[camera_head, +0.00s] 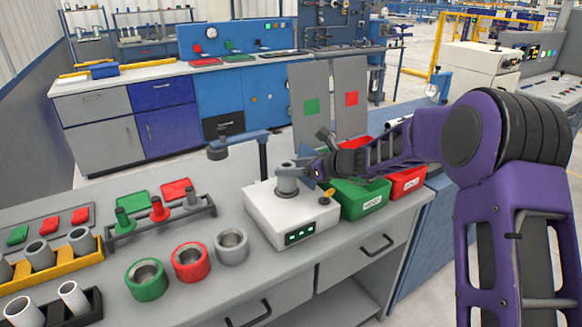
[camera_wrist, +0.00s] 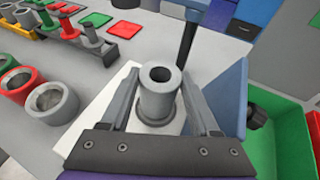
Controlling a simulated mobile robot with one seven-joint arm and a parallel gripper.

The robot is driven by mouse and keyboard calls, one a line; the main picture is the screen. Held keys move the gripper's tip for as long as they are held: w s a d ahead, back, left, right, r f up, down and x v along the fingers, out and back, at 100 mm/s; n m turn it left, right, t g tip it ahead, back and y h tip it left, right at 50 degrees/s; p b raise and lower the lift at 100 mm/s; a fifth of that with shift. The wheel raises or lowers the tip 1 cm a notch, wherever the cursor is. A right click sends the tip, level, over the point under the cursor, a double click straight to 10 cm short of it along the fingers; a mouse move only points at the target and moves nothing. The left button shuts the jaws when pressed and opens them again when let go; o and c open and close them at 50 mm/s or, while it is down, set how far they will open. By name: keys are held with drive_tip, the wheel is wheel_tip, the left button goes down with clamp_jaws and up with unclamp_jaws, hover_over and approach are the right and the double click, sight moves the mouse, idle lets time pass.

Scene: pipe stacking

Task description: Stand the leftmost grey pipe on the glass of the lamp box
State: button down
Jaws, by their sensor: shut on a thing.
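My gripper (camera_head: 308,171) is shut on a short hollow grey pipe (camera_head: 287,186). In the wrist view the grey pipe (camera_wrist: 157,100) is upright between the two fingers, its open end facing up. The pipe is over the top of the white lamp box (camera_head: 268,221), which has a green display on its front. A wider grey round part shows at the pipe's foot. The glass is hidden under the pipe, and I cannot tell whether the pipe touches it.
A dark post with an overhead arm (camera_head: 238,141) rises behind the box. Green (camera_head: 361,199) and red (camera_head: 407,182) bins stand to its right. Green, red and grey rings (camera_head: 231,247) lie to its left. A peg rack (camera_head: 160,222) and a yellow rack (camera_head: 62,264) with grey pipes stand farther left.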

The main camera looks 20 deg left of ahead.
drive_tip(key=shift+f, duration=0.5)
idle(0.4)
drive_tip(key=shift+c, duration=0.2)
unclamp_jaws()
drive_tip(key=p+v, duration=0.2)
drive_tip(key=v, duration=1.5)
drive_tip(key=shift+s+d, duration=0.15)
